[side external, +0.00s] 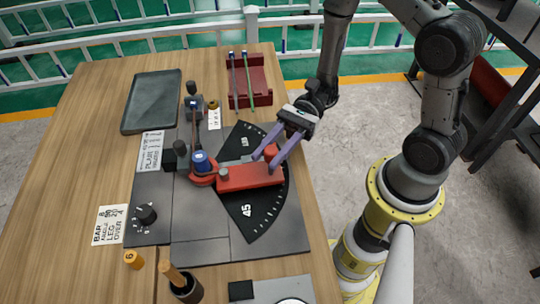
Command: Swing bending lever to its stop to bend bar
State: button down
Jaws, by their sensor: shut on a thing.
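A thin brown bar (196,132) runs from the dark clamp block (193,103) at the back towards the pivot. Its near end is hard to make out.
A red rack (261,86) with thin rods stands at the back. An empty dark tray (152,101) is at back left. A black dial (146,213), label cards and a cup with a wooden handle (186,287) are at left and front. Bare wood lies along the left.

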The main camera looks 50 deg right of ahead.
jog(key=shift+w+d+n+g, duration=0.5)
jog(key=shift+d+g, duration=0.1)
jog(key=shift+g, duration=0.2)
jog(key=c, duration=0.6)
grip_release()
jog(key=shift+s, duration=0.1)
jog(key=shift+d, duration=0.1)
jog(key=d, duration=0.4)
jog(key=w+d, duration=0.1)
jog(key=d, duration=0.4)
jog(key=w+d, duration=0.1)
jog(key=d, duration=0.3)
jog(key=shift+d, duration=0.25)
jog(key=shift+a, duration=0.1)
